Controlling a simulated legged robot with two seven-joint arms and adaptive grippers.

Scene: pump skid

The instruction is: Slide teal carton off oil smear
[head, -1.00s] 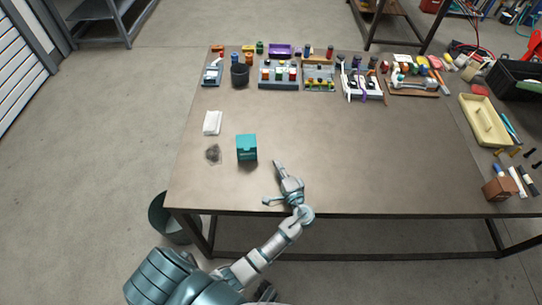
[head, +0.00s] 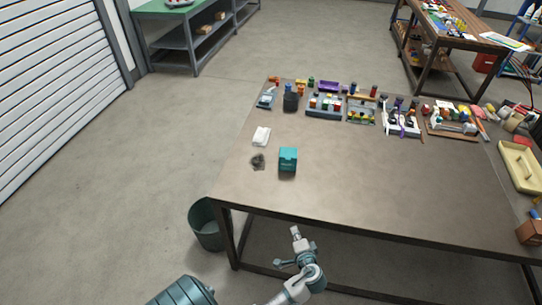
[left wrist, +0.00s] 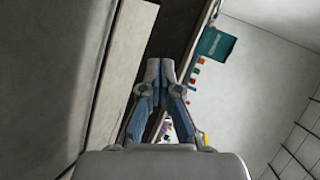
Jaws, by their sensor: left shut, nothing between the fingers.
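The teal carton (head: 288,163) stands upright on the table near its left front part. A dark oil smear (head: 258,161) lies on the tabletop just left of the carton, with a narrow strip of bare table between them. In the left wrist view the carton (left wrist: 216,43) shows at the upper right, beyond the fingers. My left gripper (head: 287,247) is shut and empty, in front of the table's front edge and apart from the carton. Its fingertips (left wrist: 160,70) meet in the left wrist view. My right gripper is not in view.
A folded white cloth (head: 261,136) lies behind the smear. Trays and small parts (head: 326,103) line the back of the table (head: 390,185). The tabletop right of the carton is clear. A bin (head: 206,225) stands on the floor by the left front leg.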

